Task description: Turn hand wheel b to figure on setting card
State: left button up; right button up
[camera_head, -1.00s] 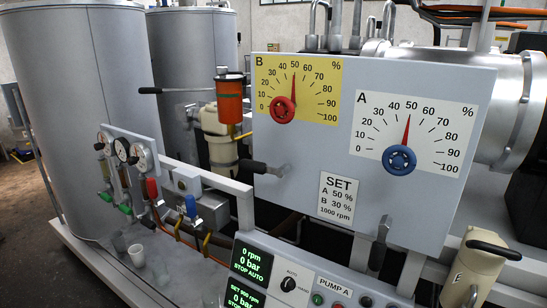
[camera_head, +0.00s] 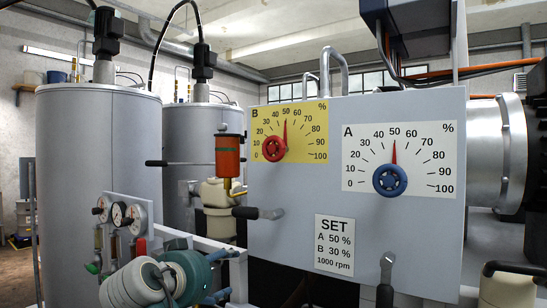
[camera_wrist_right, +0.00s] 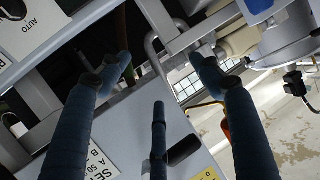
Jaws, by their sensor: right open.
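Hand wheel B (camera_head: 274,149) is a red wheel on a yellow dial plate (camera_head: 309,130), and its red needle points at about 50. The white setting card (camera_head: 334,245) reads A 50 %, B 30 %, 1000 rpm. Part of the card (camera_wrist_right: 92,160) also shows in the right wrist view. My right gripper (camera_head: 226,276) is at the lower left, below and left of hand wheel B and apart from it. In the right wrist view its two dark blue fingers (camera_wrist_right: 162,60) are spread with nothing held. My left gripper is out of view.
Blue hand wheel A (camera_head: 390,180) sits on a white dial at right, its needle near 50. Black lever handles (camera_head: 246,213) and (camera_head: 385,292) stick out from the panel. An orange cylinder (camera_head: 228,156) stands left of the panel. Gauges (camera_head: 119,214) stand near my right arm.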

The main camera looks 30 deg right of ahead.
jog(key=s+r+m+h, duration=0.1)
jog(key=r, duration=0.3)
jog(key=s+r+m+h, duration=0.1)
jog(key=r, duration=0.4)
jog(key=s+r+m, duration=0.1)
jog(key=r+m, duration=0.1)
jog(key=r, duration=0.2)
jog(key=shift+s+r+h, duration=0.3)
jog(key=shift+r+h, duration=0.05)
jog(key=shift+h, duration=0.05)
jog(key=m+g+h, duration=0.2)
jog(key=m+h, duration=0.1)
jog(key=m, duration=0.3)
send_near(271, 147)
jog(key=b+x, duration=0.1)
jog(key=x, duration=1)
jog(key=shift+d+f, duration=0.1)
jog(key=shift+d, duration=0.1)
jog(key=c, duration=1.2)
